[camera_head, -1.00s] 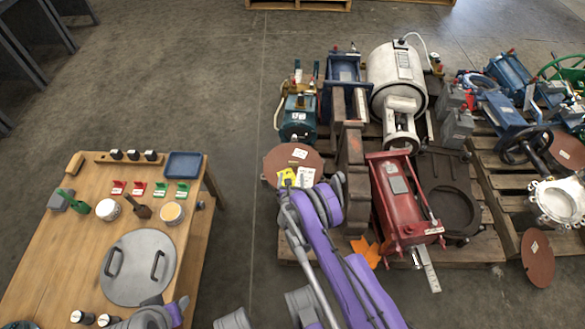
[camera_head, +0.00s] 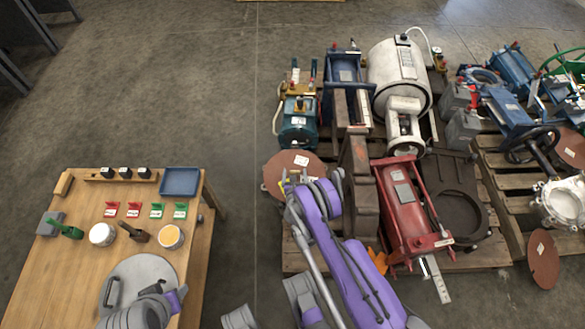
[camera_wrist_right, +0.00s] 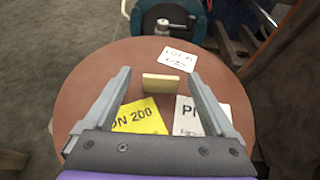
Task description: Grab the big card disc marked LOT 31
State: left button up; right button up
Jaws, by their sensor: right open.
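A small tan block (camera_wrist_right: 161,83) stands on the disc, with a yellow card (camera_wrist_right: 138,118) and a white card (camera_wrist_right: 188,117) nearer. My right gripper (camera_wrist_right: 158,74) is open over the disc, its fingers either side of the block, not visibly closed on it. Part of my left arm shows over the table; its jaws cannot be made out.
A brown block stack (camera_head: 357,175) and a red machine (camera_head: 402,205) stand right of the disc. A teal motor (camera_head: 298,125) stands behind it. Similar discs (camera_head: 543,258) (camera_head: 571,147) are at the right pallet. Floor left of the disc is clear; a wooden table (camera_head: 75,270) stands further left.

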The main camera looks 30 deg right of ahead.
jog(key=shift+w+f, duration=0.1)
jog(key=shift+w, duration=0.05)
jog(key=shift+r, duration=0.2)
jog(key=shift+c, duration=0.3)
grip_shut()
